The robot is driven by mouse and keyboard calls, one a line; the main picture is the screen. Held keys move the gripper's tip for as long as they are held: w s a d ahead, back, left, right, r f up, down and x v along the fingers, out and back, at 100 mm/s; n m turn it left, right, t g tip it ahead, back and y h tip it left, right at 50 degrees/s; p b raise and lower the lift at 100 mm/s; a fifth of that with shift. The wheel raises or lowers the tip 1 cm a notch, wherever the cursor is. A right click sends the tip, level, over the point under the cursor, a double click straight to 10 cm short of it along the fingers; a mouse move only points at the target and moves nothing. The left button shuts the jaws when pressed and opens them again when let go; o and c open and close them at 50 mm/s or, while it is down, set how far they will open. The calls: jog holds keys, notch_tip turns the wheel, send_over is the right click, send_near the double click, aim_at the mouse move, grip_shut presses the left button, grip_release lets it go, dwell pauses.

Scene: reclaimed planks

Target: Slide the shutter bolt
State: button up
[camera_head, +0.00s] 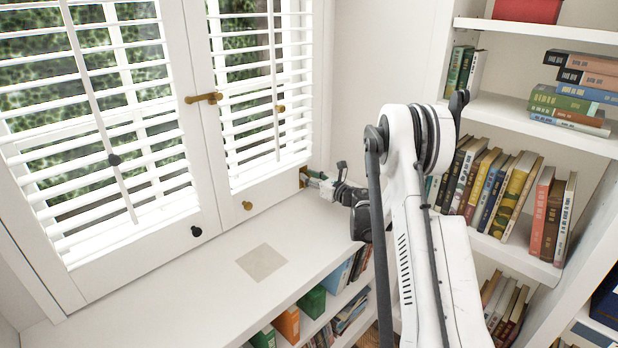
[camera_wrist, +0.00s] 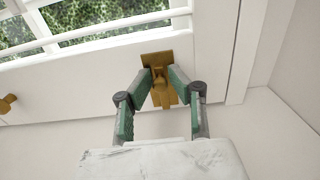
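The brass shutter bolt (camera_wrist: 160,86) sits on a brass plate low on the white shutter frame, in the upper middle of the wrist view. In the head view, a bit of its brass (camera_head: 303,176) shows at the right shutter's lower right corner. My gripper (camera_wrist: 160,76) reaches it with its two green-padded fingers apart, one on each side of the bolt. The pads stand close to the brass; I cannot tell whether they touch it. In the head view, my gripper (camera_head: 309,178) is small at the shutter corner, its fingertips hard to make out.
A brass latch (camera_head: 204,98) joins the two shutters at mid height. A dark knob (camera_head: 196,231) and a brass knob (camera_head: 247,205) sit low on the frames. The white sill (camera_head: 190,295) is clear apart from a flat beige square (camera_head: 262,262). Bookshelves (camera_head: 545,110) stand at right.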

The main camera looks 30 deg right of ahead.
grip_shut()
notch_tip(320, 180, down, 2)
jog(key=shift+f+b, duration=0.25)
jog(key=shift+b, duration=0.8)
jog(key=shift+o, duration=2.4)
grip_release()
